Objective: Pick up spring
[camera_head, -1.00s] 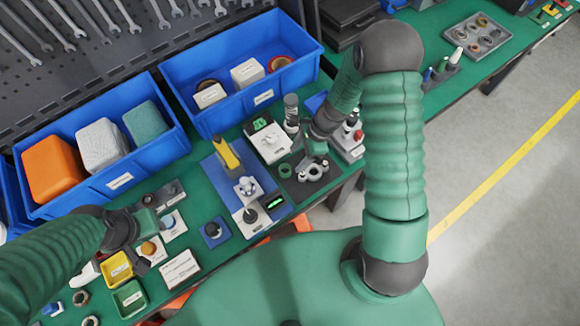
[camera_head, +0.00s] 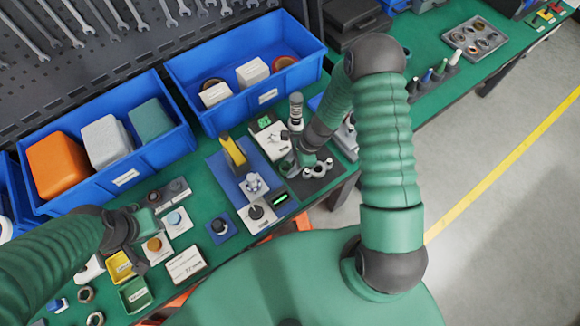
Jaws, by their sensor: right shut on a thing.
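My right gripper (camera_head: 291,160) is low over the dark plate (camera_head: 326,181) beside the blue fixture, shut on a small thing. The gripper hides the held thing, and I cannot make out whether it is the spring. A ridged dark-and-white upright cylinder (camera_head: 296,108) stands just behind the gripper, apart from it. My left gripper (camera_head: 146,238) is at the left over the small parts, with its fingers apart and nothing visible between them.
Blue bins (camera_head: 125,180) stand along the back. The blue fixture (camera_head: 228,182) with a yellow lever (camera_head: 233,152) is left of my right gripper. A yellow tray (camera_head: 120,268) and a green tray (camera_head: 134,296) are near my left gripper.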

